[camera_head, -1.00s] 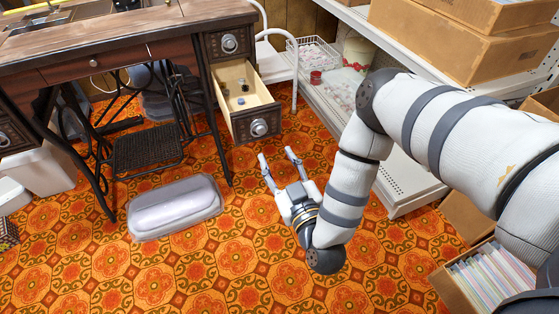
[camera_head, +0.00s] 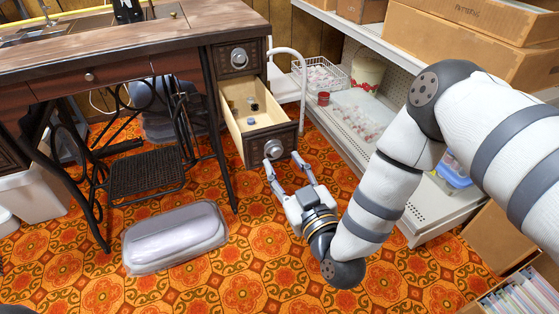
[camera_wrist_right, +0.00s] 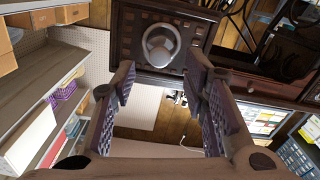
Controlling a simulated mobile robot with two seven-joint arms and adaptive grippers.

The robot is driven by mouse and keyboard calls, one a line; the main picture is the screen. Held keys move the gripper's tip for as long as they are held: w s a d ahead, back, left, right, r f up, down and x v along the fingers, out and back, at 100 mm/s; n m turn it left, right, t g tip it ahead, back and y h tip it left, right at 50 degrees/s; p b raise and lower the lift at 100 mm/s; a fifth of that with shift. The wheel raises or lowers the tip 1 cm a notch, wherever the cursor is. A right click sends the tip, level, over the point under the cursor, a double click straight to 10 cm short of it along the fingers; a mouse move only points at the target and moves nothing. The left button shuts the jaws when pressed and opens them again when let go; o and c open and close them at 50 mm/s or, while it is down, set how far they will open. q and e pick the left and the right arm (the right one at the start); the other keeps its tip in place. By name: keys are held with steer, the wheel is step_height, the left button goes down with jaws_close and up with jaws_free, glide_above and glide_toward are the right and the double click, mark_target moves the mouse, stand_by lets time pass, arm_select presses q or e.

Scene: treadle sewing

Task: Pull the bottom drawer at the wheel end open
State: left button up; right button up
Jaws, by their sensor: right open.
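The bottom drawer (camera_head: 240,118) on the right side of the sewing table is pulled out, with a few small items lying inside. Its round metal knob (camera_head: 273,149) is on the dark carved front. My right gripper (camera_head: 284,165) is open and empty, its fingertips just in front of and below the knob in the head view. In the right wrist view the knob (camera_wrist_right: 160,44) shows between and beyond the two spread fingers (camera_wrist_right: 162,90); I see no grip on it. A closed upper drawer (camera_head: 238,57) with a similar knob is above. My left gripper is out of view.
The sewing table (camera_head: 120,45) has an iron treadle (camera_head: 145,172) below. A lidded clear case (camera_head: 175,236) lies on the patterned floor. White shelving (camera_head: 400,190) with boxes stands to the right, and a white stool (camera_head: 288,75) is behind the drawer.

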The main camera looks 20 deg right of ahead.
mark_target(277, 153)
steer(key=w, duration=0.4)
steer(key=shift+b, duration=0.4)
jaws_close()
steer(key=shift+w+a, duration=0.15)
steer(key=shift+w, duration=1.1)
jaws_free()
steer(key=s, duration=1.2)
steer(key=shift+d, duration=0.2)
